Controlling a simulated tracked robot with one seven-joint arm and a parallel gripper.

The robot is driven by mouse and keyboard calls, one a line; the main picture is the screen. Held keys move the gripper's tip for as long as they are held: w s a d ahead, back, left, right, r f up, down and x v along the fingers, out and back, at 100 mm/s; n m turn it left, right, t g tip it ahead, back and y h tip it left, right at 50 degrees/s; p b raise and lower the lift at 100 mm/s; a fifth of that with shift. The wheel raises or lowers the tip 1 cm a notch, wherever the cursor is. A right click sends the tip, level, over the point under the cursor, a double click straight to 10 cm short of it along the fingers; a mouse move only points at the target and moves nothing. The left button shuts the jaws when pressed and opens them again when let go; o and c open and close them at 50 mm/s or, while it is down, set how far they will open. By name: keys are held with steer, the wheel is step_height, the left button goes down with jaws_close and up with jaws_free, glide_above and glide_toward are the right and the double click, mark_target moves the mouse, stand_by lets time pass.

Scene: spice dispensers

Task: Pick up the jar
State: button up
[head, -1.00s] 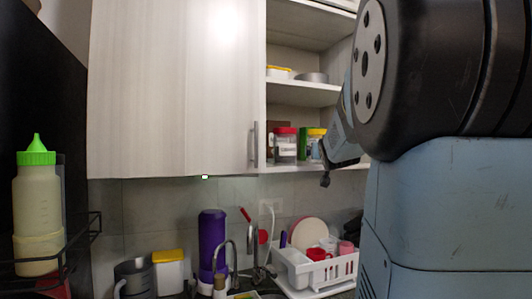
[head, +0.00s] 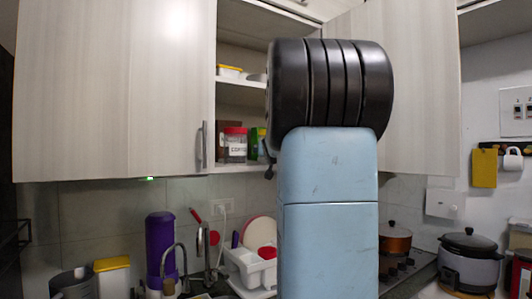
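A clear jar with a red lid and a white label (head: 235,146) stands upright on the lowest shelf of the open wall cupboard. A green and yellow container (head: 256,143) stands just right of it, partly hidden by my arm. My gripper is mostly hidden behind my large black and blue arm links. Only a small dark tip (head: 269,173) shows at their left edge, below the shelf and right of the jar. It looks apart from the jar, and its opening cannot be seen.
The cupboard's left door (head: 120,90) has a metal handle (head: 204,145) close to the jar's left. A brown item stands behind the jar. A rice cooker (head: 469,262) stands at right.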

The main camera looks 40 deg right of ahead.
steer(key=shift+w+d, duration=0.1)
steer(key=shift+c, duration=0.5)
steer(key=c, duration=1.2)
steer(key=shift+r, duration=0.1)
steer(key=shift+c, duration=0.5)
